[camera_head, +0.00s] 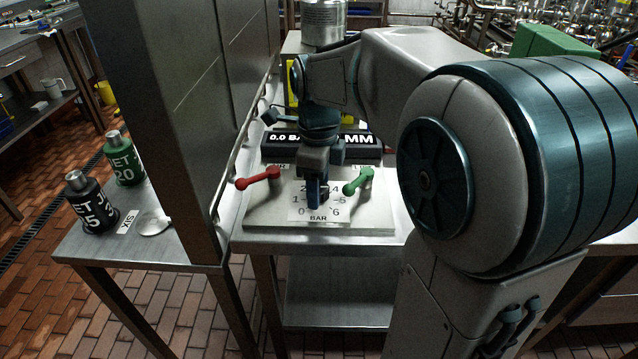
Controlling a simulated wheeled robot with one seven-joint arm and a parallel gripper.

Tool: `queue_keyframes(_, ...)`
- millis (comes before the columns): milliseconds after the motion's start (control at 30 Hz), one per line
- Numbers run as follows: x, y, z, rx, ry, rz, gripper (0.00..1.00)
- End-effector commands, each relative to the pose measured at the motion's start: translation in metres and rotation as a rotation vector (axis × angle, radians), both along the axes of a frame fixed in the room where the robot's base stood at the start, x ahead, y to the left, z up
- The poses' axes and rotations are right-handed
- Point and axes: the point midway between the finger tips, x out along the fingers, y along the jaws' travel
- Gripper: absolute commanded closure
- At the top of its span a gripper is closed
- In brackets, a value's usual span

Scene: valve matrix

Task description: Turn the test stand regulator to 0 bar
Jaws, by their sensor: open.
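The test stand panel (375,219) is a pale plate on a steel table, with a white dial card (303,208) marked from 0 to 6 and "BAR". My gripper (318,197) points down over the middle of this card, its fingers at the regulator. The regulator knob is mostly hidden behind the fingers, so its pointer setting and any contact cannot be told. A black display (285,143) behind the card reads "0.0 BA..." and "...MM", partly covered by my gripper. A red lever (258,178) is left of the card and a green lever (357,181) is right of it.
A steel post (170,110) and panel stand left of the test stand. A green jet weight (124,162) and a black one (88,205) stand on the left bench. A metal cylinder (323,22) stands behind. My arm fills the right side.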

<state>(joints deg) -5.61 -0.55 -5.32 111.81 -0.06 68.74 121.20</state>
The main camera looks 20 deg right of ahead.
Motion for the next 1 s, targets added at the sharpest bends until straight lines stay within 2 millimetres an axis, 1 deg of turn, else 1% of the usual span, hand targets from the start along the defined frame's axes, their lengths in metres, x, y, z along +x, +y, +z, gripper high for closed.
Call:
queue_keyframes(167, 0.0001, 0.0001, -0.0001, 0.000, 0.000, 0.000, 0.43)
queue_keyframes(200, 0.0001, 0.0001, -0.0001, 0.000, 0.000, 0.000, 0.45)
queue_keyframes(267, 0.0001, 0.0001, 0.0000, 0.000, 0.000, 0.000, 0.62)
queue_keyframes(300, 0.0001, 0.0001, 0.0000, 0.000, 0.000, 0.000, 0.73)
queue_keyframes(333, 0.0000, 0.0001, 0.0000, 0.000, 0.000, 0.001, 0.82)
queue_keyframes(367, 0.0000, 0.0001, 0.0000, 0.000, 0.000, 0.001, 0.88)
queue_keyframes(567, -0.0001, 0.0002, 0.0003, 0.000, 0.000, 0.005, 0.87)
queue_keyframes(733, -0.0001, 0.0002, 0.0009, 0.001, 0.001, 0.042, 0.87)
queue_keyframes(867, -0.0003, 0.0002, 0.0013, 0.001, 0.001, 0.106, 0.87)
queue_keyframes(1000, -0.0007, 0.0002, 0.0016, 0.000, 0.002, 0.208, 0.87)
